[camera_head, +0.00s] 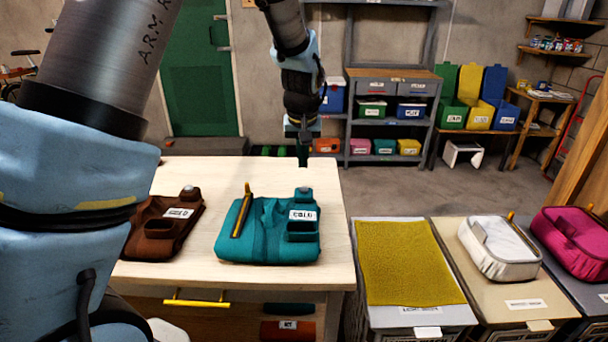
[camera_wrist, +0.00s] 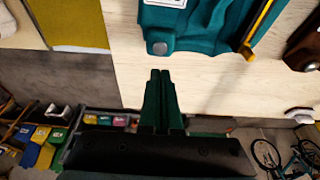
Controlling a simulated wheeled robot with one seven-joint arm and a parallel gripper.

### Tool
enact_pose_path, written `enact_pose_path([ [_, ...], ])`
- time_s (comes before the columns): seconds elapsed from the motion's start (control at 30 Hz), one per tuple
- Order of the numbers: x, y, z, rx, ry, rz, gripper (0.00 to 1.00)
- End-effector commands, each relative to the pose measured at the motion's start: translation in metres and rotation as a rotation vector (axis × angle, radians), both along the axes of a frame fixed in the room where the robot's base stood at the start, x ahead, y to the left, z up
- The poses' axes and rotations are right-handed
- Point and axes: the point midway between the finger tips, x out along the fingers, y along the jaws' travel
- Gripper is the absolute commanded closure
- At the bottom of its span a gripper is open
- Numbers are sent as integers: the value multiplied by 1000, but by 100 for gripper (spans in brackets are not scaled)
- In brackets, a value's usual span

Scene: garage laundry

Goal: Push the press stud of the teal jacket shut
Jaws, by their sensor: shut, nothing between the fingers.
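The teal jacket (camera_head: 262,232) lies folded on the pale wooden table, with a white label and a yellow strip on it. Its grey round press stud (camera_head: 303,190) is at the far right corner; the stud (camera_wrist: 158,47) also shows in the wrist view, just ahead of my fingertips. I cannot tell from here whether the stud's halves are joined. My gripper (camera_head: 303,161) is shut and empty, pointing down above the table's far edge, beyond the jacket. In the wrist view my gripper (camera_wrist: 160,75) has its fingers together, apart from the jacket.
A brown jacket (camera_head: 160,228) lies left of the teal one on the table (camera_head: 222,176). Bare tabletop surrounds the teal jacket.

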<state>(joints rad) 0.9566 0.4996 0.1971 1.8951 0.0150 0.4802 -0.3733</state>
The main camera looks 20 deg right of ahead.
Motion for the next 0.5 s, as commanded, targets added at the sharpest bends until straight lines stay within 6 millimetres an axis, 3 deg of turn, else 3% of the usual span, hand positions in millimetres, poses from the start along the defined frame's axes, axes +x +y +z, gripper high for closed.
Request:
enact_pose_path([
  [0.23,-11,4,43,-6,-4,0,100],
  [0.5,-16,7,60,-2,-2,1,100],
])
